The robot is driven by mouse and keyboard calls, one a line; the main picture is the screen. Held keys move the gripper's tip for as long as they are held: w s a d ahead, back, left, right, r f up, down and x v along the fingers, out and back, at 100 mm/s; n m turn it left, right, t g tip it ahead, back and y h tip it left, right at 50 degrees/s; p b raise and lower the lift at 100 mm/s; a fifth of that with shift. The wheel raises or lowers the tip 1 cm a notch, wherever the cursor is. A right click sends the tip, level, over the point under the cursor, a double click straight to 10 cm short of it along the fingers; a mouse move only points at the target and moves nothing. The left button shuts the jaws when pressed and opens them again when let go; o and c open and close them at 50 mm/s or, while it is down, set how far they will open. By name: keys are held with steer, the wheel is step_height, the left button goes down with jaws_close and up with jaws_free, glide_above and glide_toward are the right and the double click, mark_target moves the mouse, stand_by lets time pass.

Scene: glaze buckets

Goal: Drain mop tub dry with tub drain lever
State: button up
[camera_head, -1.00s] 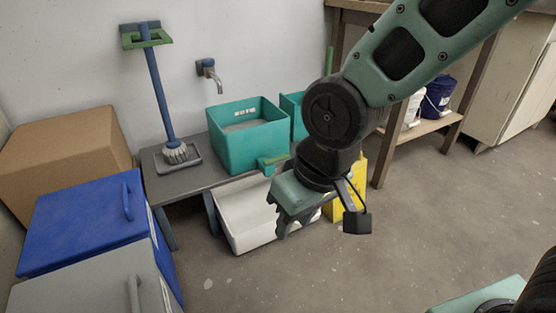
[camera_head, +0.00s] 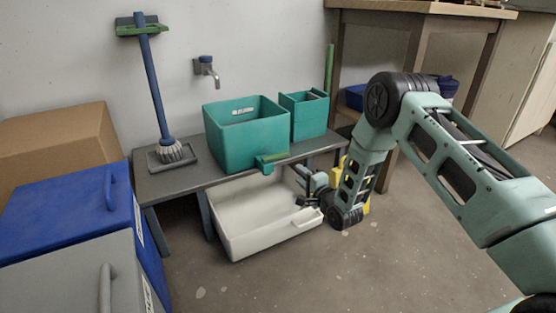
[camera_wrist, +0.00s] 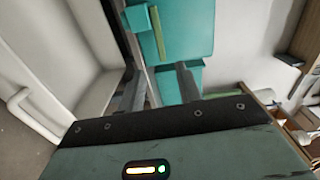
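The mop tub (camera_head: 235,150) is a teal open-topped box with a white label, standing on a low grey bench. Its inner walls look teal; its floor is hidden. The drain lever (camera_head: 275,157) is a green bar at a teal outlet low on the tub's front, pointing right. My gripper (camera_head: 305,185) is just right of and below the lever, over the white basin. In the wrist view my gripper (camera_wrist: 158,88) has its two dark fingers apart with nothing between them. The green lever (camera_wrist: 158,32) lies beyond the fingertips, beside the teal tub (camera_wrist: 192,25).
A white basin (camera_head: 235,235) sits on the floor under the outlet. A smaller teal tub (camera_head: 310,118) stands on the bench (camera_head: 185,182) at right. A mop (camera_head: 157,85) stands at left and a tap (camera_head: 207,68) is on the wall. A yellow object is partly behind my arm.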

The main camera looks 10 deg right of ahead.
mark_target(282, 157)
steer(key=b+x, duration=0.2)
steer(key=x, duration=0.3)
steer(key=b+x, duration=0.3)
steer(key=x, duration=0.2)
steer(key=b+x, duration=0.3)
steer(key=x, duration=0.2)
steer(key=shift+w+d+f, duration=0.2)
steer(key=shift+w+d, duration=0.05)
steer(key=shift+w, duration=0.15)
steer(key=shift+w+a+r+b, duration=0.1)
steer(key=shift+w+b, duration=0.15)
steer(key=shift+w, duration=0.1)
steer(key=shift+w+a+r+b, duration=0.1)
steer(key=shift+w+b, duration=0.15)
steer(key=shift+w, duration=0.1)
jaws_close()
